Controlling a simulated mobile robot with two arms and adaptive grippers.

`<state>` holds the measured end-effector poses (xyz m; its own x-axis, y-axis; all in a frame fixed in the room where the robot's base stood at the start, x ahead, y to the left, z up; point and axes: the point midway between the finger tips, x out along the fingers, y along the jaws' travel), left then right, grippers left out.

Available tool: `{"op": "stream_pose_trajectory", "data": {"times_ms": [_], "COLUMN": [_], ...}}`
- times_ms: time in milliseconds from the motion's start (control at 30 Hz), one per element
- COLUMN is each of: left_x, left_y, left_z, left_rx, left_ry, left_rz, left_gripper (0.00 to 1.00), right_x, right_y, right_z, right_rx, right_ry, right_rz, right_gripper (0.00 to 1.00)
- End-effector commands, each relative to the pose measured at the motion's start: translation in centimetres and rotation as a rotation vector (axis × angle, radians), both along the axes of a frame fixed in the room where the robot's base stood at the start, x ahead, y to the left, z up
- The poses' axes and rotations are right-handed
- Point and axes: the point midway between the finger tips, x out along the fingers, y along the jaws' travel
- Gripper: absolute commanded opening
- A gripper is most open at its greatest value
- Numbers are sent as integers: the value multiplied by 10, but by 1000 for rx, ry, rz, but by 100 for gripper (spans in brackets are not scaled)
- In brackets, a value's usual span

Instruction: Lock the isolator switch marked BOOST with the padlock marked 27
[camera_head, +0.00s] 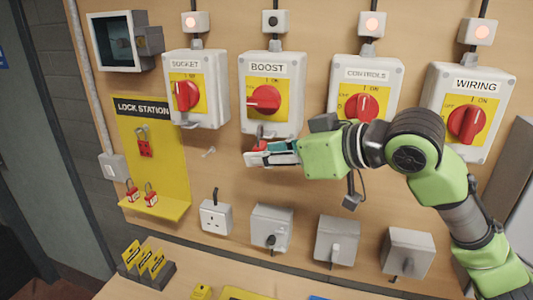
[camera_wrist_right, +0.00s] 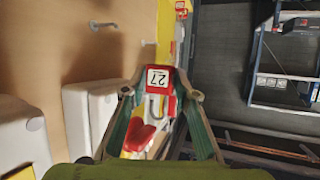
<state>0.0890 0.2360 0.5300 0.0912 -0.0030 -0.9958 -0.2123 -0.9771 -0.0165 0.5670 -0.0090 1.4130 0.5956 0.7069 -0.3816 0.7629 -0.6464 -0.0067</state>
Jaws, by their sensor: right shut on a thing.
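The BOOST isolator (camera_head: 287,118) is a grey box with a yellow plate. Its red handle (camera_head: 264,98) lies level, pointing left, and the lamp (camera_head: 275,21) above is dark. My right gripper (camera_head: 258,155) is just below this box, shut on the red padlock (camera_head: 259,146). In the right wrist view the padlock's white label (camera_wrist_right: 158,77) reads 27, turned on its side, between the fingertips (camera_wrist_right: 162,92). A red handle (camera_wrist_right: 138,133) shows behind the fingers there. Whether the shackle touches the isolator cannot be told. My left gripper is not in view.
SOCKET (camera_head: 210,113), CONTROLS (camera_head: 385,74) and WIRING (camera_head: 495,90) isolators flank BOOST, with upright handles and lit lamps. The yellow lock station (camera_head: 170,160) at left holds several red padlocks. Socket and switch boxes (camera_head: 216,217) line the wall below. Yellow tags (camera_head: 132,255) stand on the bench.

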Motion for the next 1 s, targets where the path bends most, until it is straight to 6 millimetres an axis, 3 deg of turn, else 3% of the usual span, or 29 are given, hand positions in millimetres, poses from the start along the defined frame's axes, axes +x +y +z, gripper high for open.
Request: {"op": "stream_pose_trajectory", "data": {"times_ms": [1000], "left_x": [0], "left_y": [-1], "left_z": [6], "left_rx": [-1], "left_ry": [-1], "left_rz": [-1], "left_gripper": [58], "right_x": [12], "right_y": [-4], "right_z": [0], "right_rx": [1], "right_ry": [1], "right_rz": [0], "right_gripper": [6]}}
